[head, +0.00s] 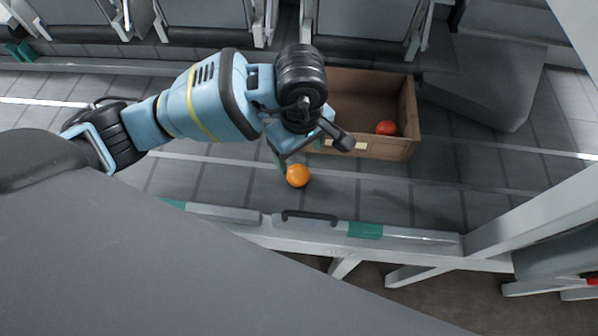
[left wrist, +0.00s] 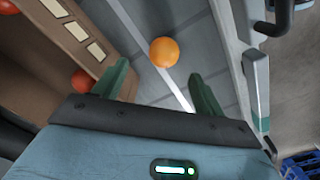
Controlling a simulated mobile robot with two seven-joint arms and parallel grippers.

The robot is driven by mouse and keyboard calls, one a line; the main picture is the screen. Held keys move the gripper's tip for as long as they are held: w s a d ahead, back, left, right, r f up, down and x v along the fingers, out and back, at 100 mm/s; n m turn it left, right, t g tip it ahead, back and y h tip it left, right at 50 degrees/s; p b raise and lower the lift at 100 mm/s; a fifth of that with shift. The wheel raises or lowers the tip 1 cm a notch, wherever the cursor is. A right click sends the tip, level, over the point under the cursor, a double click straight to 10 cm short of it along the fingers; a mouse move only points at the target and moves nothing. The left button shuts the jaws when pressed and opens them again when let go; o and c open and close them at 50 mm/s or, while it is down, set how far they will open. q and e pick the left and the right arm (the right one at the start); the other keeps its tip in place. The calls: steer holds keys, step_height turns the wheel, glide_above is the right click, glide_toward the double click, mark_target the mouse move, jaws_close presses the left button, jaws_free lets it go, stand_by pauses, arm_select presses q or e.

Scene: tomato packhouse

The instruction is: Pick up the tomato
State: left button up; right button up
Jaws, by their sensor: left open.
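An orange tomato (head: 297,175) rests on the grey slatted surface, just in front of the crate's left part. In the left wrist view the tomato (left wrist: 164,52) shows beyond the fingertips, roughly between their lines, with nothing touching it. My left gripper (head: 292,158) is above and just behind the tomato in the head view. In the left wrist view its two green fingers (left wrist: 159,72) are spread wide with nothing between them. My right gripper is in neither view.
A brown crate (head: 395,150) stands right behind the tomato, close to my left gripper. It holds a red tomato (head: 386,128); the wrist view shows red ones there too (left wrist: 82,80). A pale rail (head: 400,236) runs along the front. The surface right of the tomato is clear.

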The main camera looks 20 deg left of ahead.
mark_target(298, 171)
arm_select(q)
steer(key=shift+s+a+f+b, duration=0.1)
steer(key=shift+f+b, duration=0.1)
steer(key=shift+f, duration=1.05)
steer(key=shift+s+d+f+b, duration=0.1)
steer(key=shift+f+b, duration=0.15)
steer(key=shift+f, duration=1.05)
steer(key=shift+s+a+f+b, duration=0.1)
steer(key=shift+f+b, duration=0.1)
steer(key=shift+f, duration=1.05)
steer(key=shift+c, duration=0.2)
steer(key=c, duration=0.8)
